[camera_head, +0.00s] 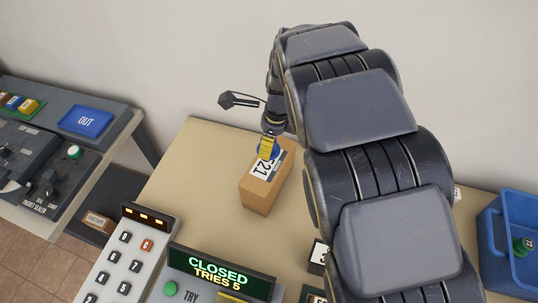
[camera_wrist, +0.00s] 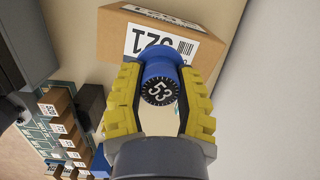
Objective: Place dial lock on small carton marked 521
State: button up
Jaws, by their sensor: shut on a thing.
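The small carton marked 521 (camera_head: 262,192) is a brown box with a white label on the tan table, in the middle of the head view. It shows at the top of the wrist view (camera_wrist: 205,52). The dial lock (camera_wrist: 158,72) is blue with a black dial reading 53. My gripper (camera_wrist: 157,85) has yellow pads and is shut on the dial lock. In the head view my gripper (camera_head: 269,147) is at the carton's far end, over its label. The lock overlaps the carton in both views; whether they touch I cannot tell.
A keypad (camera_head: 126,262) and a sign reading CLOSED, TRIES 5 (camera_head: 221,273) stand at the front. A blue bin (camera_head: 497,248) holding a green item is at right. A control panel with an OUT plate (camera_head: 86,121) is at left. The table left of the carton is clear.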

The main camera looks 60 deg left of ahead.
aim_at(269, 162)
jog(key=shift+f, duration=2.35)
jog(key=o, duration=1)
jog(key=shift+f, duration=0.1)
jog(key=r, duration=0.4)
jog(key=w+r, duration=0.1)
jog(key=r, duration=0.3)
jog(key=d+r, duration=0.1)
jog(key=r, duration=0.3)
jog(key=shift+w+d+r, duration=0.1)
jog(key=shift+w, duration=0.1)
